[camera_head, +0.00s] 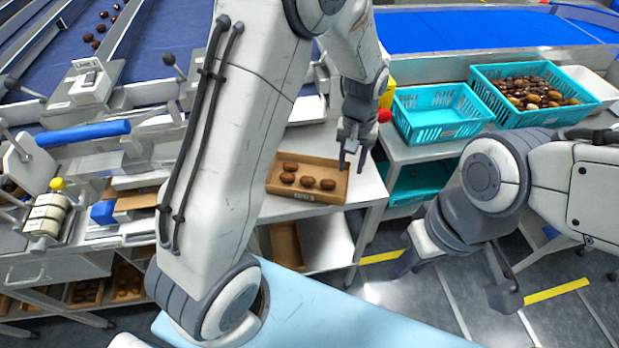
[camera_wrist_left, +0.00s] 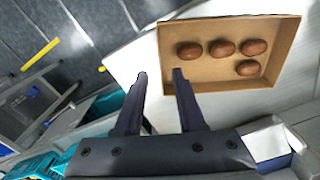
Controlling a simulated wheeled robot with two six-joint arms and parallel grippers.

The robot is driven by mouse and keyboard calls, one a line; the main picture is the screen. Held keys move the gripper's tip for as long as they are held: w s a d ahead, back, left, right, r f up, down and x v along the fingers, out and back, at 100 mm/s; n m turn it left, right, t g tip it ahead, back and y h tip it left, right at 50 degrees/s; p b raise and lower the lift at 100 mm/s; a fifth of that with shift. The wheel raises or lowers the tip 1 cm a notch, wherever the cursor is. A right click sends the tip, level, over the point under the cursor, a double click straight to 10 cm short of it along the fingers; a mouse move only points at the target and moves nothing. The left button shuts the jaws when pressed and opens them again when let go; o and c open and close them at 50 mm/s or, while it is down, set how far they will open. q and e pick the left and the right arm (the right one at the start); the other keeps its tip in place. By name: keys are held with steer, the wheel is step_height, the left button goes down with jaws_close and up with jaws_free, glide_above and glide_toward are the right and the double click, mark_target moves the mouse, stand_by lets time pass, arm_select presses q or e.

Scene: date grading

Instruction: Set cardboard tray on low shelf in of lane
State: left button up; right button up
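A cardboard tray (camera_head: 334,197) holding several brown dates (camera_head: 308,181) sits on the white upper shelf (camera_head: 368,190) in the head view. The tray also shows in the left wrist view (camera_wrist_left: 215,75). My left gripper (camera_head: 353,168) is open at the tray's right end. In the left wrist view its fingertips (camera_wrist_left: 160,74) are apart, on either side of the line of the tray's wall; whether they touch it I cannot tell. A second cardboard tray (camera_head: 287,243) stands on the low shelf (camera_head: 325,248) below, partly hidden. My right gripper (camera_head: 457,275) is open and empty above the floor.
Teal crates stand at right, one empty-looking (camera_head: 437,112) and one full of dates (camera_head: 535,88). A red knob (camera_head: 384,115) is close behind my left gripper. Grading equipment (camera_head: 95,145) fills the left. More trays with dates (camera_head: 88,291) lie low at left.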

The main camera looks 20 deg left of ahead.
arm_select(q)
step_height(320, 180, down, 6)
steer(key=shift+w+f+p, duration=0.1)
steer(key=shift+f+p, duration=0.15)
steer(key=shift+p, duration=0.4)
jaws_close()
stand_by(1.2)
